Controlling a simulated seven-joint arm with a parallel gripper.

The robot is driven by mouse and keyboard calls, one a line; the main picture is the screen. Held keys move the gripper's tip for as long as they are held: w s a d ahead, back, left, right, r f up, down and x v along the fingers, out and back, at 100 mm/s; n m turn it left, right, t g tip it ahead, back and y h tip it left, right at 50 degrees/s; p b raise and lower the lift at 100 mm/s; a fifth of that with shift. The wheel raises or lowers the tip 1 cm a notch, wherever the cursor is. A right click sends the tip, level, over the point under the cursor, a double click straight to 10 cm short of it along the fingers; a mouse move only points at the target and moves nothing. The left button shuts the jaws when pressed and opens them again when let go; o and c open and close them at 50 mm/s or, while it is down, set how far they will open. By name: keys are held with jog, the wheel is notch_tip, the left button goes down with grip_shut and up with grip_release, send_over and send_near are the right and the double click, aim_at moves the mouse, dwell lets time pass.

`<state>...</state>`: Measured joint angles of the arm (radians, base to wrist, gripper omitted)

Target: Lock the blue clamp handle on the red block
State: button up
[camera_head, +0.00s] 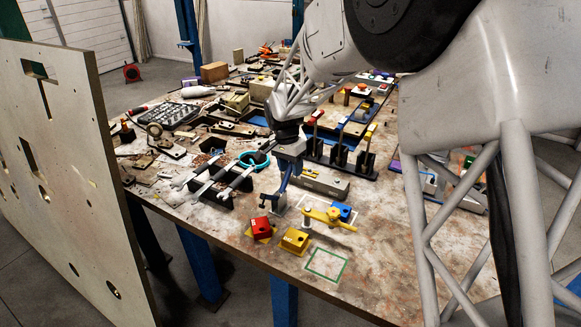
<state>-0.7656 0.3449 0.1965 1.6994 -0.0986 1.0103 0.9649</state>
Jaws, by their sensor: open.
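The red block (260,225) sits near the table's front edge, with a yellow piece showing under it. My gripper (289,160) is above the clamp, at the top of the blue handle, pointing down and open. Whether its fingers are around the handle or beside it is too small to tell.
A yellow block (295,240) sits right of the red block. Behind it are a yellow clamp bar (322,215) and a blue block (341,209). An empty green square outline (327,264) lies in front. A black tool rack (217,190) stands at left. The front right tabletop is clear.

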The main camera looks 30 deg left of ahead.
aim_at(289, 172)
grip_shut()
jog(key=shift+s+r+t, duration=0.15)
jog(key=shift+s+t, duration=0.05)
jog(key=shift+t, duration=0.1)
dwell(0.4)
jog(key=shift+s+r+t, duration=0.35)
jog(key=shift+s+t, duration=0.2)
jog(key=shift+t, duration=0.3)
jog(key=shift+s+r+t, duration=0.3)
jog(key=shift+s+t, duration=0.25)
jog(key=shift+t, duration=0.3)
jog(key=t, duration=0.1)
jog(key=s+t, duration=0.2)
jog(key=shift+s+r+m+t, duration=0.25)
jog(key=shift+r+m+t, duration=0.05)
jog(key=shift+s+t, duration=0.7)
jog(key=shift+t, duration=0.3)
jog(key=shift+s+f, duration=0.1)
